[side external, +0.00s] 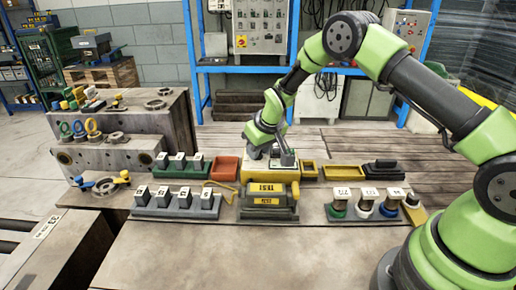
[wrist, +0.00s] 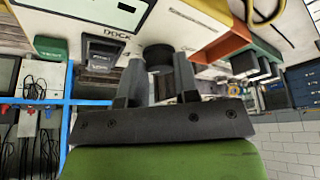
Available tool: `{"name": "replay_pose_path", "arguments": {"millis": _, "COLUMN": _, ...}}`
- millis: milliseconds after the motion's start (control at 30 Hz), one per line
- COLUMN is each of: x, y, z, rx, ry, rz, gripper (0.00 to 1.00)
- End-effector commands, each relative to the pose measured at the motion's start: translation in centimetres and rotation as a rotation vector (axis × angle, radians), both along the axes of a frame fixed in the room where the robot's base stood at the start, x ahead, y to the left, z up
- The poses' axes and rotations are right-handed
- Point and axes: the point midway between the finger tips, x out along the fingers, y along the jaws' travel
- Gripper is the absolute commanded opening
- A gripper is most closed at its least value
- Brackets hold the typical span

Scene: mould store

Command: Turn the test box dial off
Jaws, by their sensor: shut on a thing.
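In the side external view my gripper hides the dial.
Racks of labelled blocks stand at left (side external: 176,203) and right (side external: 371,207) of the box. A red tray (side external: 224,169) and a yellow tray (side external: 343,172) lie close by. The table's front (side external: 240,258) is clear.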

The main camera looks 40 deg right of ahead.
Motion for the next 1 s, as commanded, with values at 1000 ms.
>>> {"name": "replay_pose_path", "arguments": {"millis": 1000, "x": 0.25, "y": -0.73, "z": -0.08, "rx": -0.001, "ry": 0.001, "rz": 0.96, "gripper": 0.05}}
